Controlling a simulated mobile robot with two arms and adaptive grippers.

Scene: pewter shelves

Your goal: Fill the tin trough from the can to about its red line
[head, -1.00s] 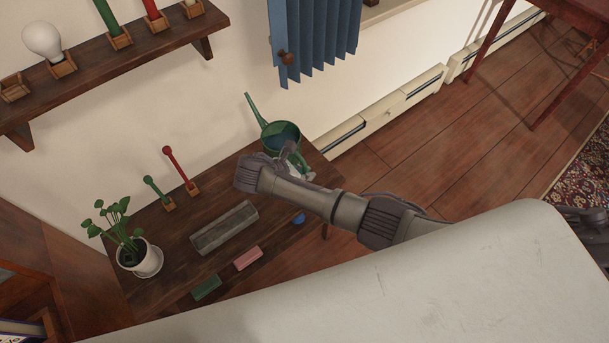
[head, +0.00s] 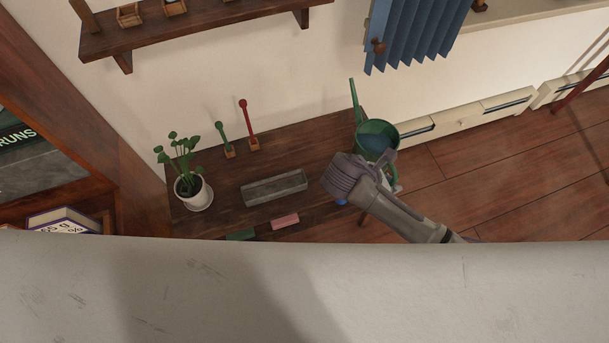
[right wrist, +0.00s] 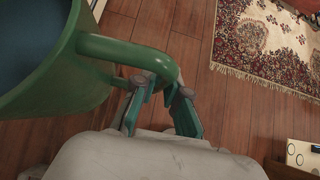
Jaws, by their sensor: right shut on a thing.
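The can is a green watering can (head: 376,150) with blue water inside, at the right end of the wooden table. Its long spout points toward the wall. In the right wrist view the can (right wrist: 60,75) fills the left side, its water at the edge. My right gripper (head: 390,160) is shut on the can's curved handle; its fingers (right wrist: 158,95) straddle the handle in the wrist view. I cannot tell whether the can is clear of the table. The grey tin trough (head: 279,194) lies mid-table, left of the can. Its red line is not discernible. My left gripper is not in view.
A potted plant (head: 192,192) stands at the table's left end. A green stick (head: 223,137) and a red stick (head: 247,123) stand in small holders behind the trough. Pink (head: 285,221) and green (head: 240,235) blocks lie in front. A wall shelf (head: 200,25) hangs above.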

